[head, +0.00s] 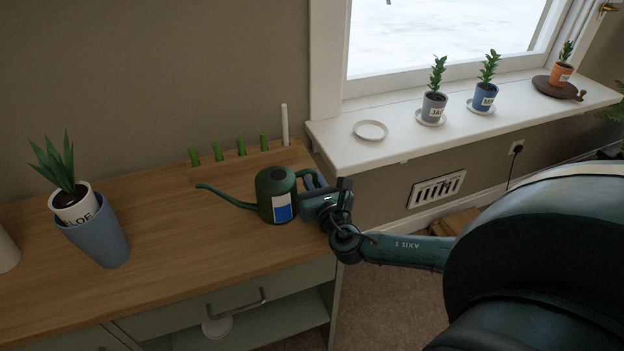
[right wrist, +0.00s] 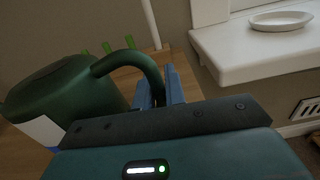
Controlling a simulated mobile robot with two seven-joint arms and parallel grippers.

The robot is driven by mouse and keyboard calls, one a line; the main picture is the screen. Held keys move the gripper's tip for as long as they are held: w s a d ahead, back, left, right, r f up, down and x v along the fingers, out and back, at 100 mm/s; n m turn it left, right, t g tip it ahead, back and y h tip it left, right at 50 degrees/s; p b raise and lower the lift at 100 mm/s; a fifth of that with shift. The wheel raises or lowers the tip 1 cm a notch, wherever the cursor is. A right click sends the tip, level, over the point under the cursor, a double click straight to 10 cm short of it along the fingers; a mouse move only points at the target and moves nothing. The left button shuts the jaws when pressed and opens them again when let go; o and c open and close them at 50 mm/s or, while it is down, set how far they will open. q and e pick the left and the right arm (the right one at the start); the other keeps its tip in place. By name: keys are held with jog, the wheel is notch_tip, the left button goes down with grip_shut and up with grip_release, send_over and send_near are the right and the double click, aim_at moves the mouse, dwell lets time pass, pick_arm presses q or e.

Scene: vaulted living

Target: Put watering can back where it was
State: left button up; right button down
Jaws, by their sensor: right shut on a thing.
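The dark green watering can (head: 277,196), with a white and blue label, is upright at the right end of the wooden cabinet top (head: 170,234). Its spout points left. I cannot tell whether its base touches the wood. My right gripper (head: 318,187) is at the can's right side, shut on its handle. In the right wrist view the curved handle (right wrist: 146,62) runs down to the blue fingers (right wrist: 160,87), and the can's body (right wrist: 62,93) is at left. My left gripper is not in view.
A potted aloe (head: 95,235) stands at left. Several green pegs (head: 241,147) and a white stick (head: 285,125) are along the back edge. The windowsill (head: 400,133) holds an empty saucer (head: 370,130) and several potted plants. The wood left of the can is clear.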

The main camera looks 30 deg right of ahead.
jog(key=shift+f, duration=0.15)
jog(key=c, duration=1.5)
grip_release()
jog(key=shift+o, duration=0.2)
jog(key=shift+r, duration=0.25)
jog(key=v, duration=1.2)
jog(key=shift+s+f, duration=0.1)
jog(key=shift+f, duration=0.05)
